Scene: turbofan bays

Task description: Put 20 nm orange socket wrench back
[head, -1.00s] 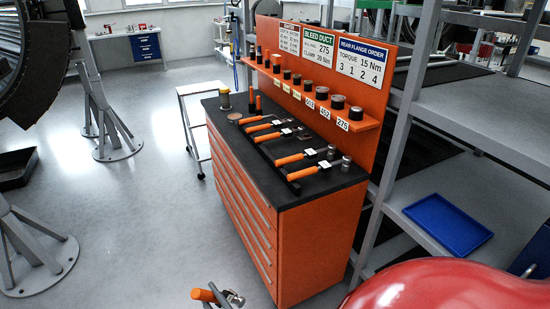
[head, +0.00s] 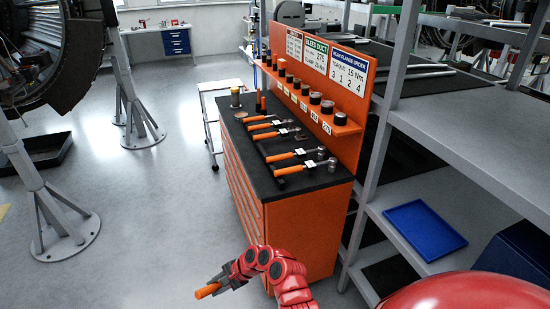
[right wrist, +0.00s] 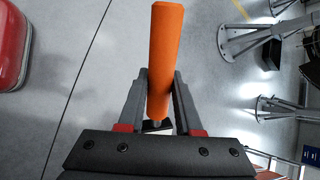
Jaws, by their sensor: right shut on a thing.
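My right gripper (head: 220,282) is shut on the orange socket wrench (head: 206,291), low in front of the orange tool cabinet (head: 312,235) and apart from it. In the right wrist view the orange handle (right wrist: 166,55) stands out between the two dark fingers (right wrist: 160,88); its socket end is hidden. Several similar orange-handled wrenches lie in a row on the cabinet's black top (head: 318,182), with small white tags beside them. The size marking of the held wrench cannot be read. My left gripper is not in view.
A shelf of sockets (head: 340,131) runs along the cabinet's back panel. A grey rack (head: 385,215) with a blue tray (head: 425,226) stands at the right. Grey stands (head: 60,235) are at the left. The floor between stands and cabinet is clear.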

